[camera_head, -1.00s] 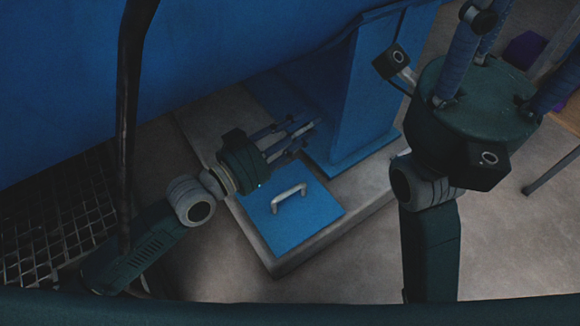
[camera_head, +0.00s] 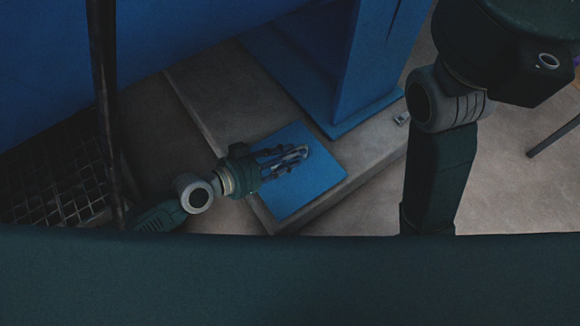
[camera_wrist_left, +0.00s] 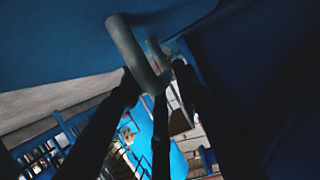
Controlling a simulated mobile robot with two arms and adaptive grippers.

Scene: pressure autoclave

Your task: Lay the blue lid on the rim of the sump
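The blue lid (camera_head: 312,182) is a flat square plate with a grey bar handle (camera_head: 297,152). It lies at the front corner of a low grey slab in the head view. My left gripper (camera_head: 290,155) reaches over the lid from the left, with its fingers at the handle. In the left wrist view the handle (camera_wrist_left: 138,52) is close in front of the dark fingers, against the blue lid (camera_wrist_left: 65,35); whether they grip it cannot be told. My right gripper's body (camera_head: 505,45) is at the upper right, its fingers out of frame. I cannot make out the sump's rim for certain.
A dark grating (camera_head: 50,180) lies at the left, by a dark upright pole (camera_head: 103,110). A tall blue column (camera_head: 370,65) stands on the grey slab (camera_head: 215,95) just behind the lid. Bare floor (camera_head: 510,195) is at the right.

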